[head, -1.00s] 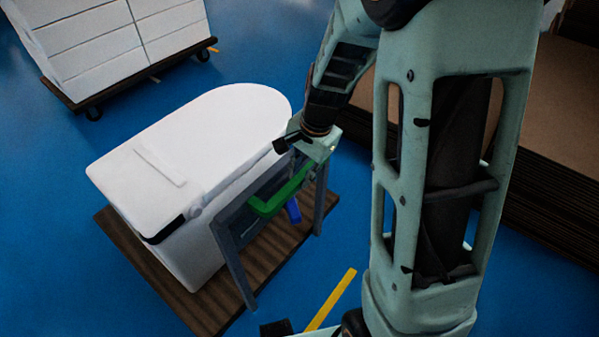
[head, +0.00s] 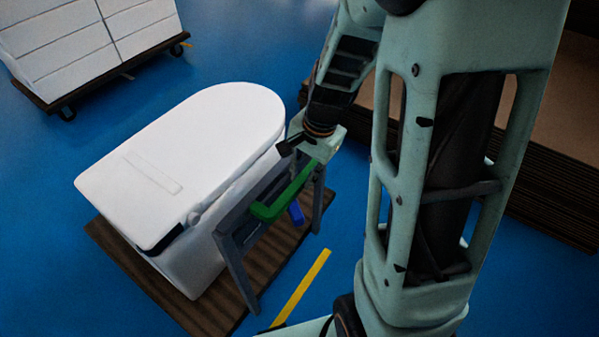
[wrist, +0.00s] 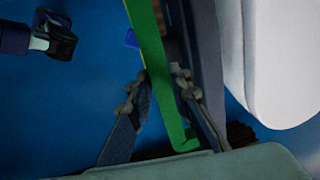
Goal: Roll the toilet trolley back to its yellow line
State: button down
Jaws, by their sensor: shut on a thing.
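The trolley's brown ribbed deck (head: 118,250) carries a large white toilet (head: 205,135) with its lid shut. A grey frame (head: 235,262) stands at the trolley's right side and bears a green handle (head: 285,197) with a blue piece (head: 296,213) below it. My gripper (head: 306,163) is at the far end of the handle; its fingertips are hard to see there. In the wrist view its fingers (wrist: 160,95) lie on both sides of the green bar (wrist: 163,90). The yellow line (head: 302,287) lies on the floor just right of the deck, apart from it.
White boxes (head: 95,35) stand on another wheeled dolly at the upper left. A stack of brown sheets (head: 545,190) is at the right, behind my arm. Blue floor (head: 50,160) is clear left of the trolley.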

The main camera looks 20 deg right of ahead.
jog(key=shift+s+d+f, duration=0.15)
jog(key=shift+s, duration=0.15)
jog(key=c, duration=1.8)
grip_release()
jog(key=shift+w+r, duration=0.1)
jog(key=shift+r, duration=0.1)
jog(key=shift+r, duration=0.3)
notch_tip(320, 180, up, 11)
jog(key=s+d, duration=0.1)
jog(key=shift+s+d, duration=0.3)
jog(key=shift+s, duration=0.1)
